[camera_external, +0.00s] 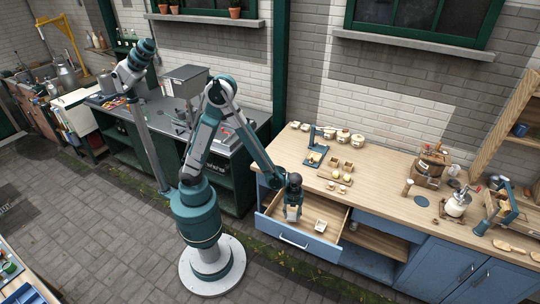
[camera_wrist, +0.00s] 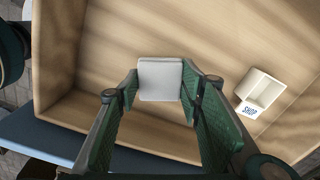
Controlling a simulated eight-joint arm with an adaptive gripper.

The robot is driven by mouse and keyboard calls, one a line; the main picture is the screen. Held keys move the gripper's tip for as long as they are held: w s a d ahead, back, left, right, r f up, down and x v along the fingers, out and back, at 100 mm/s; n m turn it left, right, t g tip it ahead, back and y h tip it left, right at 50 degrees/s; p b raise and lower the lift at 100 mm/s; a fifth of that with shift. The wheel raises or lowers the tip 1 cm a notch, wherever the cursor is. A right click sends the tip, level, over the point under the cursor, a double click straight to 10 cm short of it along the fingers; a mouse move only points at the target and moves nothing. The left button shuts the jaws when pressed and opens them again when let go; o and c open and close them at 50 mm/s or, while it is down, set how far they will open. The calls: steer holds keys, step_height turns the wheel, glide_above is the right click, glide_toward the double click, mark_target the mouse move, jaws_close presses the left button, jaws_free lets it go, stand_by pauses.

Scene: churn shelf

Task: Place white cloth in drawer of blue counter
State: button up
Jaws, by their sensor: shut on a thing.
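The white cloth (camera_wrist: 160,79) shows as a small pale folded square between the fingertips of my gripper (camera_wrist: 160,85) in the wrist view. My gripper (camera_external: 292,212) is shut on it and points down, over the inside of the open drawer (camera_external: 304,240) of the blue counter (camera_external: 425,266). In the wrist view the wooden drawer floor (camera_wrist: 95,55) spreads out below the cloth. I cannot tell whether the cloth touches the drawer floor. In the external view the cloth is small and mostly blends with the fingers.
A small white box marked SHOP (camera_wrist: 262,90) lies in the drawer, right of the cloth; it also shows in the external view (camera_external: 320,226). The drawer floor left of the cloth is clear. Jars, small bowls, wooden blocks (camera_external: 344,164) and a churn (camera_external: 432,162) stand on the wooden countertop.

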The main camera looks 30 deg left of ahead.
mark_target(292, 216)
steer(key=shift+f+b, duration=0.45)
steer(key=shift+f, duration=1.25)
steer(key=shift+f, duration=0.15)
steer(key=o, duration=0.7)
steer(key=shift+o, duration=0.2)
steer(key=shift+r+p, duration=1.5)
steer(key=shift+r, duration=4.65)
